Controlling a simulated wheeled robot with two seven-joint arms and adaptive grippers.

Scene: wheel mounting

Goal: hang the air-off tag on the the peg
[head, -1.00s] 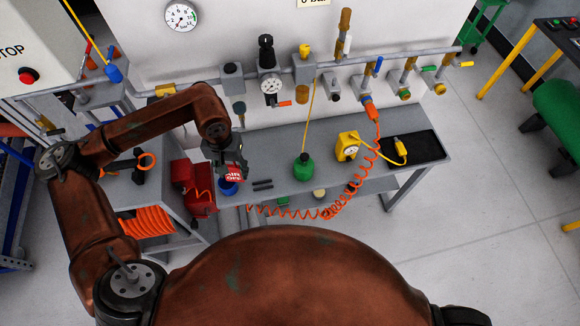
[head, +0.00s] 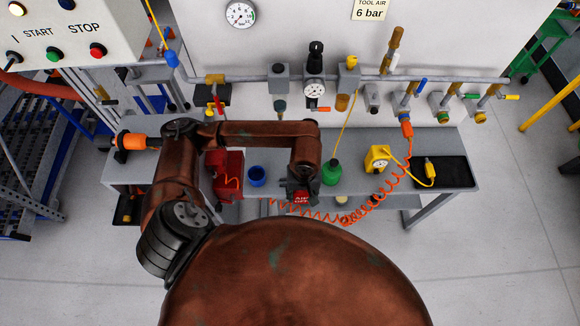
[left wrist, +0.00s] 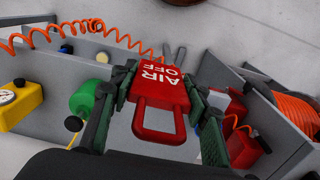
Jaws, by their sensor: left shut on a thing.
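The air-off tag (head: 301,198) is a small red plate with white lettering. In the left wrist view the tag (left wrist: 160,82) reads "AIR OFF" and has a red loop handle toward the camera. My left gripper (head: 301,188) is shut on it, with a finger on each side of the plate (left wrist: 160,95). It holds the tag over the front edge of the bench, left of the green bottle (head: 331,172). I cannot make out the peg for certain in either view. My right gripper is not in view.
The grey bench (head: 430,150) carries a blue cup (head: 257,176), a yellow gauge unit (head: 378,159) and a black tray (head: 446,172). An orange coiled hose (head: 372,207) hangs along its front. A pipe with valves and a gauge (head: 314,90) runs behind.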

